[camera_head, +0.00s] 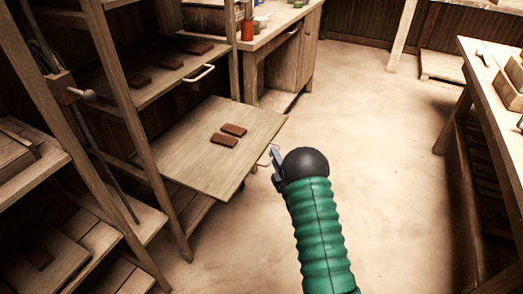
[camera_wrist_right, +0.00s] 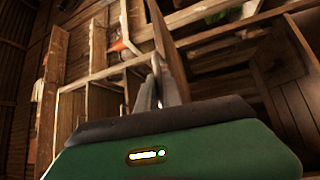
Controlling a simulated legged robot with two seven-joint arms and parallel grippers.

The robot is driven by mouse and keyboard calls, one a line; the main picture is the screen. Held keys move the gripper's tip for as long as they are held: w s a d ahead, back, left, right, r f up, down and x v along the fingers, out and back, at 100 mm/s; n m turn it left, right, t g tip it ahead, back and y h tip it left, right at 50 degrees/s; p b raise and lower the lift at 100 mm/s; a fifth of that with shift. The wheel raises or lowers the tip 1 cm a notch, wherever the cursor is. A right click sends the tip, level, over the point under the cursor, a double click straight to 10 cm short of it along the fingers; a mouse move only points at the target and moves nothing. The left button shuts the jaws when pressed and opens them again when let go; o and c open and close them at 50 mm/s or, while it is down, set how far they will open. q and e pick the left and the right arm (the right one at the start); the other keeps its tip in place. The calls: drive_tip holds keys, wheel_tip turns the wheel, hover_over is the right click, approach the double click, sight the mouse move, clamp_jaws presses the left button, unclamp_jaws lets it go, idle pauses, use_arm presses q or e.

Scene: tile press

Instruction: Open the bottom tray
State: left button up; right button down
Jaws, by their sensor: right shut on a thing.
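In the wrist view, the fingers of my right gripper (camera_wrist_right: 152,92) are close together, and the handle is hard to make out. My left gripper is not in view.
An upper tray (camera_head: 140,93) with several tiles and a white handle (camera_head: 199,74) sits in the rack above. A wooden cabinet (camera_head: 270,60) stands behind, and a workbench (camera_head: 490,80) stands at the right. The floor (camera_head: 370,130) between is clear.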

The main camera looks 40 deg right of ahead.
drive_tip(key=shift+s+d+f, duration=0.1)
drive_tip(key=shift+s+d, duration=0.1)
drive_tip(key=shift+s, duration=0.3)
drive_tip(key=shift+s+d+f, duration=0.1)
drive_tip(key=shift+s+d, duration=0.1)
drive_tip(key=shift+s, duration=0.3)
drive_tip(key=c, duration=1.5)
unclamp_jaws()
drive_tip(key=shift+w+d, duration=0.1)
drive_tip(key=shift+d, duration=0.05)
drive_tip(key=b+v, duration=0.1)
drive_tip(key=v, duration=1.5)
drive_tip(key=shift+s+a, duration=0.2)
drive_tip(key=shift+s, duration=0.15)
